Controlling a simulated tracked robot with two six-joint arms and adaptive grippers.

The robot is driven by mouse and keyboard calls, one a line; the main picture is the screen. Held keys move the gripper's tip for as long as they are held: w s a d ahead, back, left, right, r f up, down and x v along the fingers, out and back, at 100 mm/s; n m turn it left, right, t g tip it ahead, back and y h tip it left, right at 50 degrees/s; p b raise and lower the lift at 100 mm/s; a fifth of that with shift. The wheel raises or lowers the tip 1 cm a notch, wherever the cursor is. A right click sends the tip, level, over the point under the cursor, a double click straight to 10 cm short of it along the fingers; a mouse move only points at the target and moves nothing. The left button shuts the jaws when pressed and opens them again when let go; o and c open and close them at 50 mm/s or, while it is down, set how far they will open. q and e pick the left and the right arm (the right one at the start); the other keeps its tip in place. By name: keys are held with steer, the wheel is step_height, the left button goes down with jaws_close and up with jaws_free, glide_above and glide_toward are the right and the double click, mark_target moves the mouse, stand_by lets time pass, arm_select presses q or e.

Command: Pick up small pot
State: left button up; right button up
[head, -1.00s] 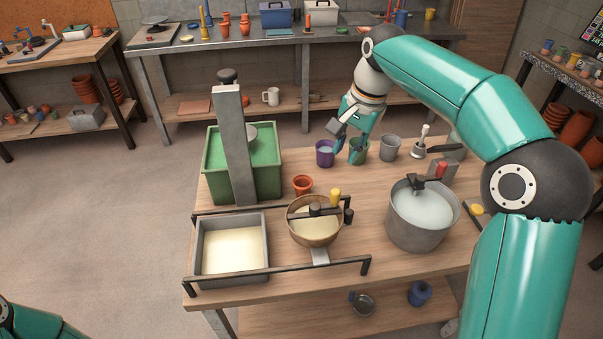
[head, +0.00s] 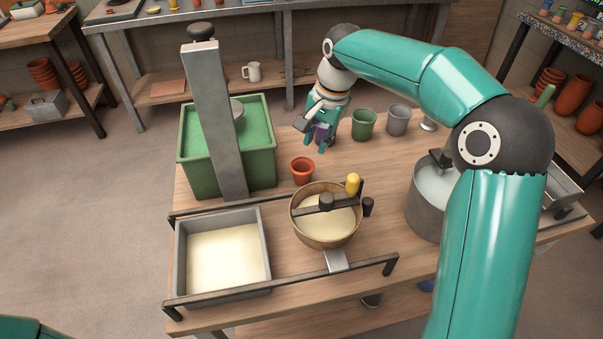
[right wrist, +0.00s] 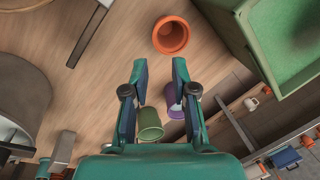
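The small pot (head: 302,170) is terracotta and stands upright on the wooden worktable, to the right of the green tub. In the right wrist view the small pot (right wrist: 171,36) lies beyond the fingertips, with its open rim showing. My right gripper (head: 316,140) is behind and slightly right of the pot in the head view, apart from it. In the right wrist view its two fingers (right wrist: 159,68) are spread with nothing between the tips. My left gripper is out of view.
The green tub (head: 200,176) and its grey post stand left of the pot. A round sieve (head: 330,243) and a cream-filled tray (head: 267,255) are in front. Purple (right wrist: 173,100), green (head: 363,124) and grey (head: 398,120) cups and a metal bucket (head: 423,210) stand nearby.

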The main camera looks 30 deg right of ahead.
glide_above(311, 167)
steer(key=s, duration=0.2)
step_height(311, 167, down, 6)
steer(key=shift+w+a+f+p, duration=0.1)
steer(key=shift+w+f+p, duration=0.1)
steer(key=shift+f, duration=0.75)
steer(key=shift+w+a+f+p, duration=0.15)
steer(key=shift+w+f, duration=0.1)
steer(key=shift+f, duration=0.65)
steer(key=shift+w+f+p, duration=0.2)
steer(key=shift+f, duration=0.75)
steer(key=shift+c, duration=0.2)
jaws_close()
